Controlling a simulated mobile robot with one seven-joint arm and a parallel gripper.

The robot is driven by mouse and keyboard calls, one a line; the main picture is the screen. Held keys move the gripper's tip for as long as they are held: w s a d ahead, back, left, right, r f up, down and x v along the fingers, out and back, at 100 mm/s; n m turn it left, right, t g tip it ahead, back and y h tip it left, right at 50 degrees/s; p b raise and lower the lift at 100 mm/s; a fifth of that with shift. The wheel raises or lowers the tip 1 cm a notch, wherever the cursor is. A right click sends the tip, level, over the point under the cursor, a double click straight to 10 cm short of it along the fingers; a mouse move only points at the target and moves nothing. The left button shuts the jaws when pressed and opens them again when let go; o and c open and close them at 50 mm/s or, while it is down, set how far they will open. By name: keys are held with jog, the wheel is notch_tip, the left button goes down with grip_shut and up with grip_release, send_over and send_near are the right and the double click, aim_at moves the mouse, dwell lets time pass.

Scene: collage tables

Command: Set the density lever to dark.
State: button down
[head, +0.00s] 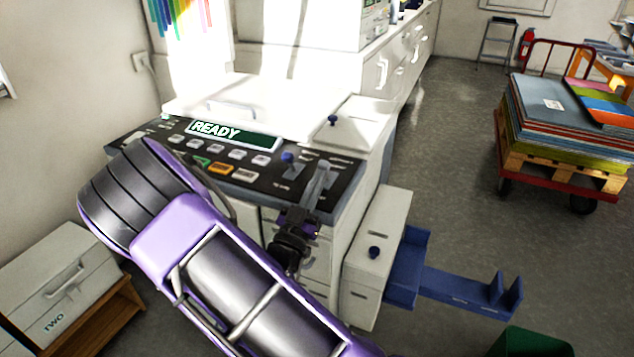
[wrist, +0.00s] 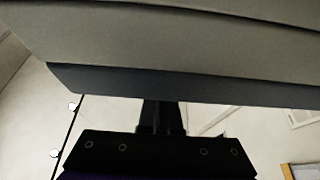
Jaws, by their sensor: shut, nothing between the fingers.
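A control panel (head: 180,158) with a lit READY display (head: 234,134) and several buttons fills the front top of a white machine. A small blue-knobbed lever (head: 288,158) stands on its right part; it seems to be the density lever, but its labels are too small to read. My gripper (head: 320,172) is shut and empty, just right of that knob and apart from it in the picture. In the wrist view, my fingers (wrist: 162,108) point at a grey overhanging surface (wrist: 170,45) with a dark edge. The lever does not show there.
My purple arm hides part of the panel's left and front. Another blue knob (head: 333,120) stands behind the panel, and one (head: 374,252) is on a white side unit (head: 385,215). A blue tray (head: 440,283) juts out right. A loaded cart (head: 555,120) stands farther right.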

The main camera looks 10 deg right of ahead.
aim_at(325, 160)
jog(key=shift+w+d+r+g+y+p, duration=0.1)
jog(key=shift+r+g+y+p, duration=0.3)
jog(key=shift+p, duration=0.3)
jog(key=shift+w+d+r+g+y+p, duration=0.1)
jog(key=shift+r+g+p, duration=0.1)
jog(key=shift+r+p, duration=0.35)
jog(key=g+p, duration=0.1)
jog(key=w+r+g+y+p, duration=0.1)
jog(key=p, duration=0.1)
jog(key=shift+d+y, duration=0.3)
jog(key=shift+d, duration=0.05)
jog(key=shift+w+d+f+g, duration=0.1)
jog(key=shift+w+d+g, duration=0.1)
jog(key=shift+g, duration=0.1)
jog(key=shift+w+d+r+b, duration=0.35)
jog(key=shift+w+d, duration=0.15)
jog(key=shift+w, duration=0.3)
